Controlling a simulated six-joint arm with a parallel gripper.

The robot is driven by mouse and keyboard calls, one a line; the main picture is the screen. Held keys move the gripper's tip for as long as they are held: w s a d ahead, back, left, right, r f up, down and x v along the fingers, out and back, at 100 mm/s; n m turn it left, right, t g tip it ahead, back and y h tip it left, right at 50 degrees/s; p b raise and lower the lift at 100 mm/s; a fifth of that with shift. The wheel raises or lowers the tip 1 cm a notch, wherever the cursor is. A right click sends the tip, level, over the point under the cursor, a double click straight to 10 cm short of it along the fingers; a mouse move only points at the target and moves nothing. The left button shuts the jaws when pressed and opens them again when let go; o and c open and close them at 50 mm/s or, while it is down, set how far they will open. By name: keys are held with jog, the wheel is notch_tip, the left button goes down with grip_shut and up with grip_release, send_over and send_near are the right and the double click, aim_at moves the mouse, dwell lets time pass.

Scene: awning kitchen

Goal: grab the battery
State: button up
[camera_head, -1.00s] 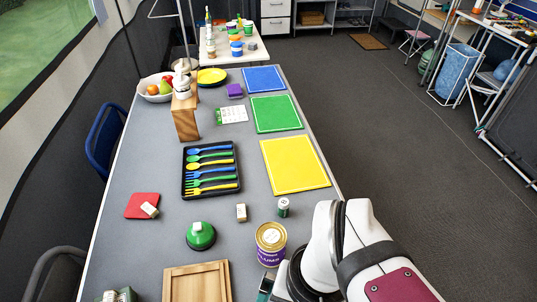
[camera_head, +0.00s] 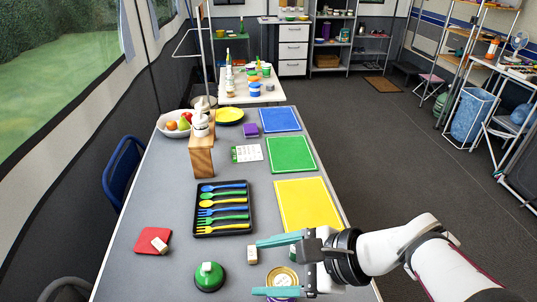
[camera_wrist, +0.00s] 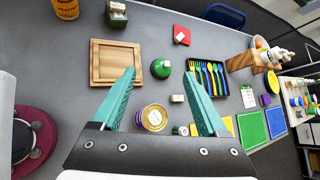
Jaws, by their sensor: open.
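The battery, a small green cylinder with a pale end, stands on the grey table beside the can. In the head view the battery (camera_head: 294,250) is mostly hidden behind my gripper. In the wrist view the battery (camera_wrist: 180,130) shows low in the picture, close to the right finger's inner side. My gripper (camera_head: 256,267) is open and empty above the table, its two teal fingers pointing left in the head view. The fingers also frame the wrist view (camera_wrist: 160,73). I cannot tell the height of the fingers above the battery.
A can (camera_wrist: 153,118) stands beside the battery, with a small pale block (camera_head: 252,254) nearby. A green dome-shaped thing (camera_head: 209,277) and a cutlery tray (camera_head: 224,231) are to the left. A yellow mat (camera_head: 310,205) lies beyond. A wooden frame (camera_wrist: 115,62) lies near the can.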

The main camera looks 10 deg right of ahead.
jog(key=w+d+f+m+t+h, duration=0.2)
jog(key=w+d+m+t, duration=0.2)
jog(key=d+m, duration=0.35)
jog(key=w+d+f+m+t+h, duration=0.2)
jog(key=w+d+m+t, duration=0.3)
jog(key=d, duration=0.3)
notch_tip(320, 180, down, 16)
jog(key=g, duration=0.1)
jog(key=shift+m, duration=0.35)
jog(key=x, duration=0.6)
jog(key=f+x, duration=0.1)
jog(key=x, duration=0.3)
jog(key=shift+s+a, duration=0.2)
jog(key=shift+a, duration=0.05)
jog(key=x, duration=0.5)
jog(key=shift+w+a+f, duration=0.1)
jog(key=shift+a+f, duration=0.25)
jog(key=shift+a, duration=0.15)
grip_shut()
